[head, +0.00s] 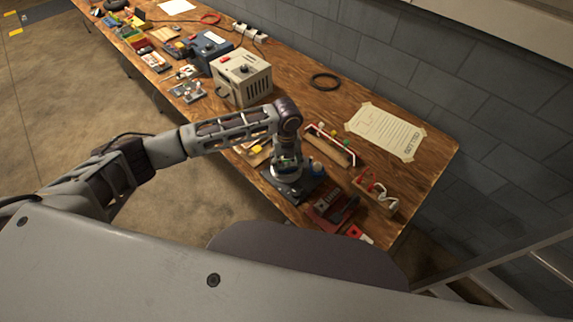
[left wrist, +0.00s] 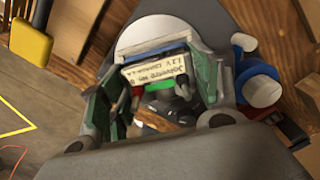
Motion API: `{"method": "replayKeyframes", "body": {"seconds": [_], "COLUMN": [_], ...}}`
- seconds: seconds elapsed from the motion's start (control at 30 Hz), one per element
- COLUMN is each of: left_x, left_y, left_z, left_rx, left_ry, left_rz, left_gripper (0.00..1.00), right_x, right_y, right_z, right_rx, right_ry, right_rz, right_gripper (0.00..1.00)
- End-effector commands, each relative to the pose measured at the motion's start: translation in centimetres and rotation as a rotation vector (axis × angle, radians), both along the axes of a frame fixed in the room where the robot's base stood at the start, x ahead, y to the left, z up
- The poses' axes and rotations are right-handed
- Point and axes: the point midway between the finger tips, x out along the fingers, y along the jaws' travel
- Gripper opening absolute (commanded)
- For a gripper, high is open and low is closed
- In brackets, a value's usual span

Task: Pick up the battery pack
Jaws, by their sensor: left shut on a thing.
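My left gripper (head: 287,172) reaches down over the near part of the wooden workbench (head: 437,150). In the left wrist view the gripper (left wrist: 155,88) is shut on the battery pack (left wrist: 157,67), a small block with a cream printed label and a green part below it. The label faces the camera between the two fingers. The pack's lower part is hidden. In the head view the arm and gripper cover the pack. I cannot tell whether it touches the surface below. My right gripper is not in view.
A blue and white cylinder (left wrist: 258,88) stands close beside the gripper. A beige box (head: 240,78) sits farther along the bench. A wooden rack (head: 330,147), a red tool tray (head: 332,208) and a paper sheet (head: 386,130) lie to the right. The wall borders the bench's far side.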

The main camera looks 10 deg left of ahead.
Motion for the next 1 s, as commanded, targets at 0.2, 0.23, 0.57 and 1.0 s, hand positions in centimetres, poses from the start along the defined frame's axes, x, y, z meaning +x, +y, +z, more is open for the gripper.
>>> {"method": "replayKeyframes", "body": {"seconds": [0.2, 0.23, 0.57, 1.0], "left_x": [0.0, 0.1, 0.1, 0.1], "left_y": [0.0, 0.0, 0.0, 0.0], "left_z": [0.1, 0.1, 0.8, 6.5], "left_rx": [-0.001, -0.001, 0.0, -0.002], "left_ry": [-0.001, -0.001, -0.002, -0.004], "left_rz": [0.0, 0.0, 0.001, -0.001], "left_gripper": [0.26, 0.26, 0.26, 0.26], "right_x": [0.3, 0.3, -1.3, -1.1], "right_y": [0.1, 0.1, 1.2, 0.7], "right_z": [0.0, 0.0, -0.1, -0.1], "right_rx": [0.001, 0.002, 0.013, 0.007], "right_ry": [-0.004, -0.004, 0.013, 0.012], "right_rz": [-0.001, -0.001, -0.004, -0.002], "right_gripper": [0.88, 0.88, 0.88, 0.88]}}
